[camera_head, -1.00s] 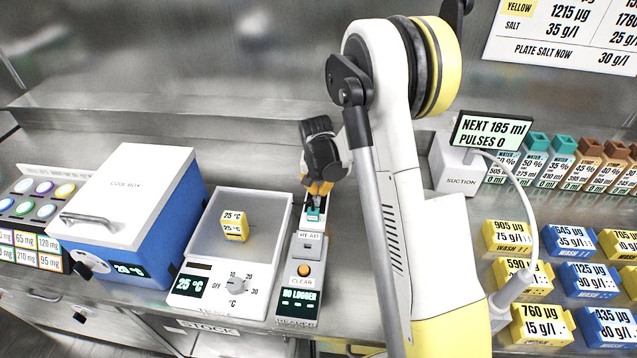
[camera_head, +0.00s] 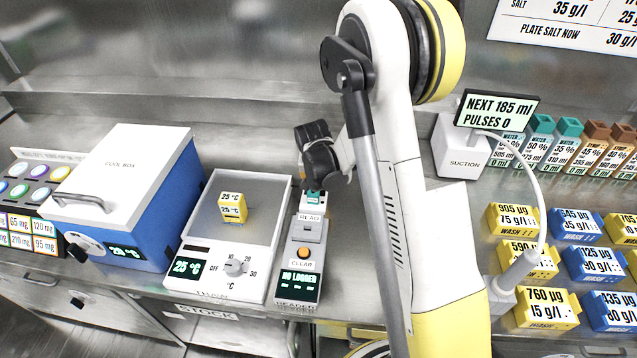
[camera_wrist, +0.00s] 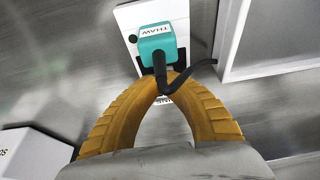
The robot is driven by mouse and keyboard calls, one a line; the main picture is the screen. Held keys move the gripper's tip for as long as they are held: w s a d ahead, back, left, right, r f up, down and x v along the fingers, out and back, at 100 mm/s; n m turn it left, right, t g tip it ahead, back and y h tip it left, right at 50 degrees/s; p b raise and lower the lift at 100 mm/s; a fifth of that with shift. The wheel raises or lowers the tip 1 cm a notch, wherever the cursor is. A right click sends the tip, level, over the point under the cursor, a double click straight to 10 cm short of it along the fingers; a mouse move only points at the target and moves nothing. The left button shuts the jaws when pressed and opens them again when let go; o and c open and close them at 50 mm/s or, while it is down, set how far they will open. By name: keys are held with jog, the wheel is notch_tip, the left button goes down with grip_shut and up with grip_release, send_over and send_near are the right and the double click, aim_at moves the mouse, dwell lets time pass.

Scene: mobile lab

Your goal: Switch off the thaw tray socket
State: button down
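A black cable leaves the plug and bends right. My gripper (camera_wrist: 168,76) has its yellow fingertips together, right at the cable end of the plug; whether they touch it I cannot tell. No switch is clearly visible. In the head view, a teal piece (camera_head: 313,196) shows just below my gripper's dark body. The thaw tray (camera_head: 262,205) reads 25 °C and holds a yellow block (camera_head: 233,208).
The reader (camera_head: 302,260) shows NO LOGGER, close right of the tray. A blue cool box (camera_head: 130,190) stands left. The suction unit (camera_head: 461,160) with its hose and several yellow and blue blocks lie right of my arm. A steel wall rises behind.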

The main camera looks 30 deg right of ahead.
jog(key=shift+w, duration=0.1)
jog(key=shift+w+d+r, duration=0.15)
jog(key=shift+w+d, duration=0.3)
jog(key=shift+w, duration=0.15)
jog(key=shift+r, duration=0.3)
jog(key=p+v, duration=0.1)
jog(key=v, duration=0.1)
jog(key=p+v, duration=0.2)
jog(key=shift+w+r, duration=0.15)
jog(key=shift+r, duration=0.3)
jog(key=s+a+r+p, duration=0.2)
jog(key=s+r, duration=0.2)
jog(key=r, duration=0.3)
jog(key=shift+s+a, duration=0.15)
jog(key=shift+a, duration=0.2)
